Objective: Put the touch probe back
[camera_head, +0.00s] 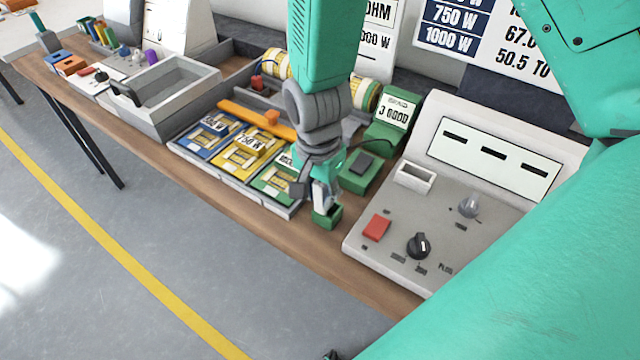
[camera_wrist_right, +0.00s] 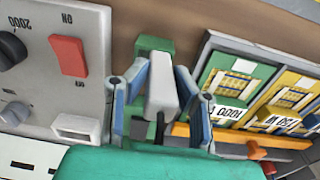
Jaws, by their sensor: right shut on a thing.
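My right gripper (camera_head: 325,188) points down between the tray of coloured parts and the grey control panel. In the wrist view, my right gripper (camera_wrist_right: 162,78) is shut on a pale grey block-like body, which I take for the touch probe (camera_wrist_right: 163,92). In the head view, the fingers mostly hide it. A small green holder (camera_head: 327,216) is directly below the fingertips near the table's front edge. It also shows in the wrist view (camera_wrist_right: 152,45), partly behind the probe. I cannot tell whether the probe touches it. My left gripper is not in view.
The control panel (camera_head: 390,237) with a red switch and black knob is close on the right. A green block with a dark top (camera_head: 361,172) stands behind the gripper. The parts tray (camera_head: 288,211) is close on the left. A grey bin (camera_head: 160,120) stands farther left.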

